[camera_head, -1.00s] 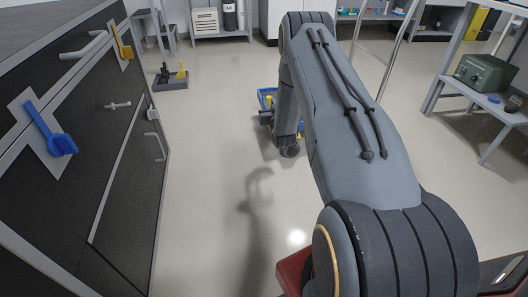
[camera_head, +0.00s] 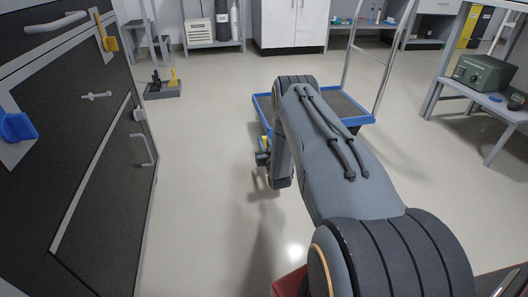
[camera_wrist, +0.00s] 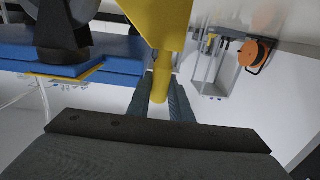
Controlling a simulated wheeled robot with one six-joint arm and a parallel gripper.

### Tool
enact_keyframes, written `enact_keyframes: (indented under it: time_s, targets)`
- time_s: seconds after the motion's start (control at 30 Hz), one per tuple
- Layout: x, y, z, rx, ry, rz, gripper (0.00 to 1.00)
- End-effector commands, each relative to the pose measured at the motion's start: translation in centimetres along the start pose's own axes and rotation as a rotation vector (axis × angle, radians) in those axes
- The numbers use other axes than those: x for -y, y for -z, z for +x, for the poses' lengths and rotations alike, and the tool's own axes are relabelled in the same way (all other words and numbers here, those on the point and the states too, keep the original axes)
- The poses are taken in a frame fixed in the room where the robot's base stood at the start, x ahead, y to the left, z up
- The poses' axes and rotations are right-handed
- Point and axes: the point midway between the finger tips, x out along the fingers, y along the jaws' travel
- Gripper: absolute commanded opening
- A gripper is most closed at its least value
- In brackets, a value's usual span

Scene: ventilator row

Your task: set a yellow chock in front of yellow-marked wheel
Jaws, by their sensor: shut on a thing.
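My gripper (camera_wrist: 162,92) is shut on the handle of a yellow chock (camera_wrist: 163,22) in the wrist view. The chock's broad body extends beyond the fingers and is cut by the top edge. A cart with a blue-rimmed deck (camera_head: 348,121) stands ahead in the head view, partly behind my arm. Its blue edge (camera_wrist: 120,66) shows in the wrist view, left of the chock. A dark wheel-like part (camera_wrist: 62,42) is at the upper left there, with a thin yellow strip (camera_wrist: 92,72) by it. In the head view my arm largely hides the gripper; a bit of yellow shows beside it.
A grey floor tray (camera_head: 163,91) with black and yellow items stands at the back left. A dark cabinet (camera_head: 75,150) lines the left. A bench with a green box (camera_head: 484,73) is at the right. The floor between cabinet and cart is clear.

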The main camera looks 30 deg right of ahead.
Motion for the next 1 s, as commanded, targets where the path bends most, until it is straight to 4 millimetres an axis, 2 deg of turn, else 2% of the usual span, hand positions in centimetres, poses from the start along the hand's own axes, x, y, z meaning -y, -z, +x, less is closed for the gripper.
enact_keyframes:
  time_s: [0.3,0.73,0.77,0.83,0.87,1.0]
  targets:
    - [0.0,-3.9,0.1,-0.001,0.000,0.000,0.00]
    - [0.0,-4.3,0.1,-0.002,0.000,0.000,0.00]
    - [0.0,-4.4,0.0,0.000,0.000,0.000,0.22]
    - [0.0,-4.4,0.0,0.000,0.000,0.000,0.34]
    - [0.0,-4.4,0.0,0.000,0.000,0.000,0.38]
    - [0.0,-4.4,0.0,0.000,0.000,0.000,0.38]
